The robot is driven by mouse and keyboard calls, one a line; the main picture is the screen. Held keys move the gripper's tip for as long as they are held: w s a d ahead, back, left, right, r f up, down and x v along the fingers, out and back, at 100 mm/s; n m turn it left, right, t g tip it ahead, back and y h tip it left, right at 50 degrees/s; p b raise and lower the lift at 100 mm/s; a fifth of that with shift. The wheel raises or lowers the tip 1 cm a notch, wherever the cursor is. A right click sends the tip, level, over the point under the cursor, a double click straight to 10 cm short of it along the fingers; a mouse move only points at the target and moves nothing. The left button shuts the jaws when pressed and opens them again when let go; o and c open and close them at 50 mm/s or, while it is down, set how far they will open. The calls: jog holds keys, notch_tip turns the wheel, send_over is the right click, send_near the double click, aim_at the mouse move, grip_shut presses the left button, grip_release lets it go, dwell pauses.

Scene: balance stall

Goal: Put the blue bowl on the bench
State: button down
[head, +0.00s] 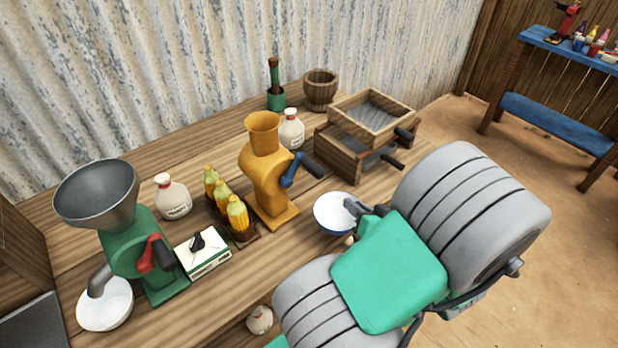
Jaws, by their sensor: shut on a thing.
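The blue bowl (333,214), white inside with a blue outer side, is at the front right of the wooden bench (215,300). My gripper (358,209) is shut on the bowl's right rim. My arm comes from the lower right and hides part of the bench and its front edge. I cannot tell whether the bowl touches the bench top or hangs a little above it. Its tilt is also hard to judge.
A yellow mill (264,175) with a blue handle stands just left of the bowl. Wooden sieve boxes (365,130) are behind it. A green mill (140,235), a white bowl (105,305), corn cobs (226,205) and sacks (172,197) are further left. Bare bench lies front left.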

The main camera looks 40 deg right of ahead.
jog(key=w+d+p, duration=0.1)
jog(key=w, duration=0.4)
jog(key=w+d, duration=0.1)
jog(key=w, duration=0.4)
jog(key=w+d+p, duration=0.1)
jog(key=w, duration=0.4)
jog(key=shift+w+d+p, duration=0.2)
jog(key=shift+w+p, duration=0.1)
jog(key=shift+w, duration=0.1)
jog(key=shift+f, duration=1.9)
jog(key=c, duration=1.4)
grip_release()
jog(key=shift+r, duration=0.1)
jog(key=shift+r, duration=0.2)
jog(key=v, duration=1.1)
jog(key=shift+s+a+r+b, duration=0.1)
jog(key=shift+s+r+b, duration=0.05)
jog(key=shift+s+b, duration=0.25)
